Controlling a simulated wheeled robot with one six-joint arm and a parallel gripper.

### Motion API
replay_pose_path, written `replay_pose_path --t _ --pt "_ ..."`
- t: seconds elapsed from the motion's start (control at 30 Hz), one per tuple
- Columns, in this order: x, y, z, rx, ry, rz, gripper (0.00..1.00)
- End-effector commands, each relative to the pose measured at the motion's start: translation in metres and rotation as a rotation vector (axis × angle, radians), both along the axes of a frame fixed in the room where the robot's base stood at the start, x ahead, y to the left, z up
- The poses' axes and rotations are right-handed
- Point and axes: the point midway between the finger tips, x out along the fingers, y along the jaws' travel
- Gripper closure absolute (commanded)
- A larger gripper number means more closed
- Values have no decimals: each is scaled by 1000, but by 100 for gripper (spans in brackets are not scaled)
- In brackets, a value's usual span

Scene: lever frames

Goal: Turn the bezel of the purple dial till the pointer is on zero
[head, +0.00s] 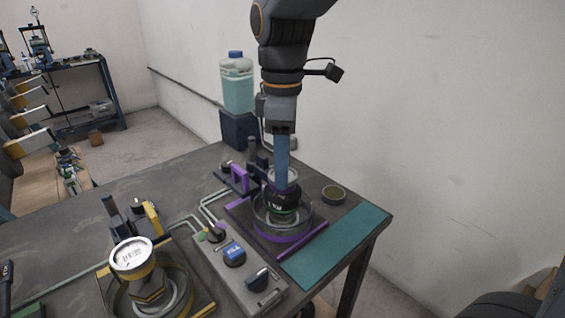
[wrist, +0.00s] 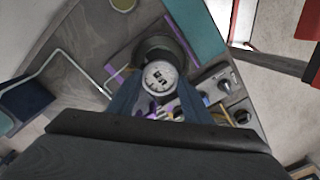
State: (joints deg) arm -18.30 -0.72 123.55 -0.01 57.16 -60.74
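The purple dial (wrist: 160,77) shows its round white face with dark marks in the wrist view. The face is too small and blurred to read the pointer against zero. In the head view the dial stands on a round grey fixture (head: 298,219) with purple rails, its face mostly hidden by my gripper. My gripper (head: 283,184) points straight down at the dial. In the wrist view its two blue fingers (wrist: 160,88) lie on either side of the dial, close to its bezel. I cannot tell whether they touch it.
A similar yellow dial (head: 132,256) stands at the front left. A grey control box (head: 236,272) with knobs lies between the fixtures. A purple clamp handle (head: 239,178) rises just left of the purple dial. A small round tin (head: 334,194) and a bare teal mat (head: 335,246) lie right.

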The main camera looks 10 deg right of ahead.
Motion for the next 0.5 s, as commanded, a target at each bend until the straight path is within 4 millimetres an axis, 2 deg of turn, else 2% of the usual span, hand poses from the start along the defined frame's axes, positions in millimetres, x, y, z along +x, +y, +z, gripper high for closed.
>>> replay_pose_path --t 0.27,0.5 --pt "0 0 1 0 1 -16 77" --pt "-1 0 2 -1 1 -124 77"
